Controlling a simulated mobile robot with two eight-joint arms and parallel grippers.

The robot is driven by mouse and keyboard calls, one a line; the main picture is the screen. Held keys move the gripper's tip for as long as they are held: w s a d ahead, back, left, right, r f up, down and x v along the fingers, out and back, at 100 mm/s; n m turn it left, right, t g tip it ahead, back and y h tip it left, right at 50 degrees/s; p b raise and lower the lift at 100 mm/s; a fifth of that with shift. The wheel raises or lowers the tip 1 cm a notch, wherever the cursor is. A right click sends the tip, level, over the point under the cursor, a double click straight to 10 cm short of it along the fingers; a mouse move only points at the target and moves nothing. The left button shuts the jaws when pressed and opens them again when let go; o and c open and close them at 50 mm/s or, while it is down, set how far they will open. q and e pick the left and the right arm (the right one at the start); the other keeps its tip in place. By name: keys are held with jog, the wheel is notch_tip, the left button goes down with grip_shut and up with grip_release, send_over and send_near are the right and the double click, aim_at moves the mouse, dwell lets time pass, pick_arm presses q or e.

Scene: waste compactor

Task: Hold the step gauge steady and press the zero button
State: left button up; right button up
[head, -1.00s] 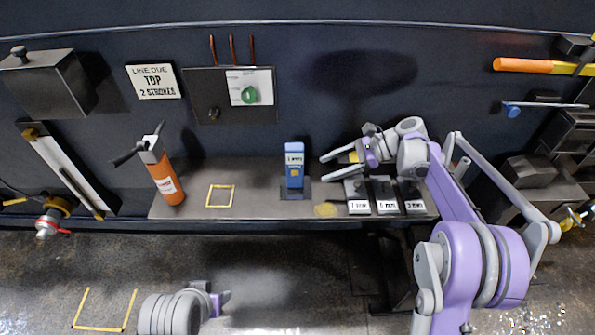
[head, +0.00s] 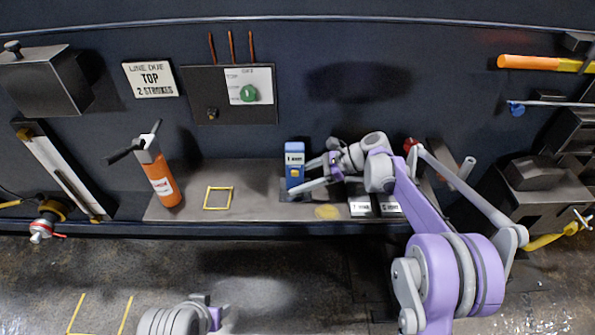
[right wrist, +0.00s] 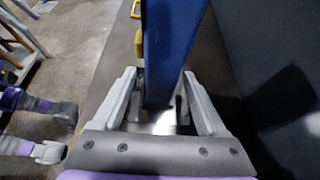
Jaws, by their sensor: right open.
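The step gauge (head: 294,158) is an upright blue block with a white display and a yellow button (head: 294,173) on its front. It stands on a dark base on the shelf. My right gripper (head: 298,178) is open and has come to it from the right. In the right wrist view, the blue body of the gauge (right wrist: 170,45) stands between the two spread fingers, with gaps visible at their inner sides. A yellow part shows at its left edge. My left gripper (head: 218,312) is low at the bottom edge, away from the shelf; its jaws are too small to read.
Labelled blocks (head: 361,207) stand right of the gauge, partly hidden by my right arm. A panel with a green knob (head: 249,93) is on the wall behind.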

jog(key=shift+a, duration=0.1)
jog(key=shift+c, duration=0.2)
jog(key=c, duration=0.9)
pick_arm(q)
grip_shut()
pick_arm(e)
jog(key=shift+c, duration=0.6)
dwell(0.5)
